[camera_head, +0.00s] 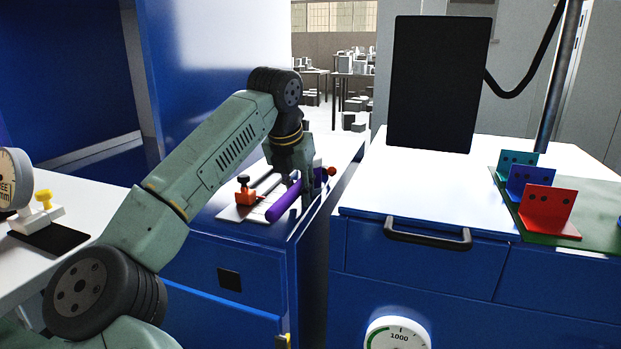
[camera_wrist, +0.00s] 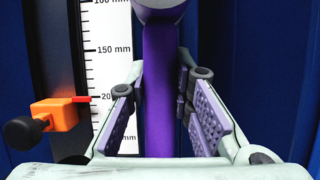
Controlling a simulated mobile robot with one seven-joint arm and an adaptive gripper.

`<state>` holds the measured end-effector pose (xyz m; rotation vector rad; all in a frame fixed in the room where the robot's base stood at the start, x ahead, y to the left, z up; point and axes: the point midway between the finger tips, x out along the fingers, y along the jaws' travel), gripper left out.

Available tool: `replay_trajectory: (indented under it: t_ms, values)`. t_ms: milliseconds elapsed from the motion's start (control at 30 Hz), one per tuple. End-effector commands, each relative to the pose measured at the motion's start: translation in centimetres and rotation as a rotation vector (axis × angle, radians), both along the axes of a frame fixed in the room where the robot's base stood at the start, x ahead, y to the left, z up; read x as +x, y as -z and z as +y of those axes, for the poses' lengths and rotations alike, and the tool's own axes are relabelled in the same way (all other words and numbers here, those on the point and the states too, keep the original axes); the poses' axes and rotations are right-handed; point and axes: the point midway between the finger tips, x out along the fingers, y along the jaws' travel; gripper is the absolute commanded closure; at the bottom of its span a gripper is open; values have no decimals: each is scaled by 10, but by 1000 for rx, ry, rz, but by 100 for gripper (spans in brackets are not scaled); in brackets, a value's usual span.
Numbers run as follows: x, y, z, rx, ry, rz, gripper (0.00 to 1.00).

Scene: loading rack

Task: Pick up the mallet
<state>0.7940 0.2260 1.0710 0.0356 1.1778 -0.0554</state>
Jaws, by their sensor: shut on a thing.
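The mallet shows as a purple handle (camera_head: 285,203) at the blue cabinet's top, near its right edge in the head view. In the wrist view the purple handle (camera_wrist: 160,95) runs up the middle to a rounded, greyish-purple end at the top edge, which is cut off. My gripper (camera_head: 308,194) points down over the mallet. In the wrist view my gripper's padded fingers (camera_wrist: 162,108) stand on either side of the handle, shut on it. The far part of the mallet is partly hidden by my gripper in the head view.
A ruler (camera_wrist: 105,60) with an orange slider (camera_wrist: 60,114) and black knob lies left of the handle. A gap separates this cabinet from the right workbench (camera_head: 350,190), which holds a black panel (camera_head: 438,85) and coloured brackets (camera_head: 547,208). A dial gauge (camera_head: 14,180) stands at left.

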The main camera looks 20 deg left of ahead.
Motion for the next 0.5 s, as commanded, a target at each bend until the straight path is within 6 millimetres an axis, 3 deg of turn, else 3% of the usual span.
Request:
replay_trajectory:
  t_ms: [333, 500]
  values:
    - [0, -10, 0, 0, -1, -3, 100]
    - [1, -36, -1, 1, -1, -6, 100]
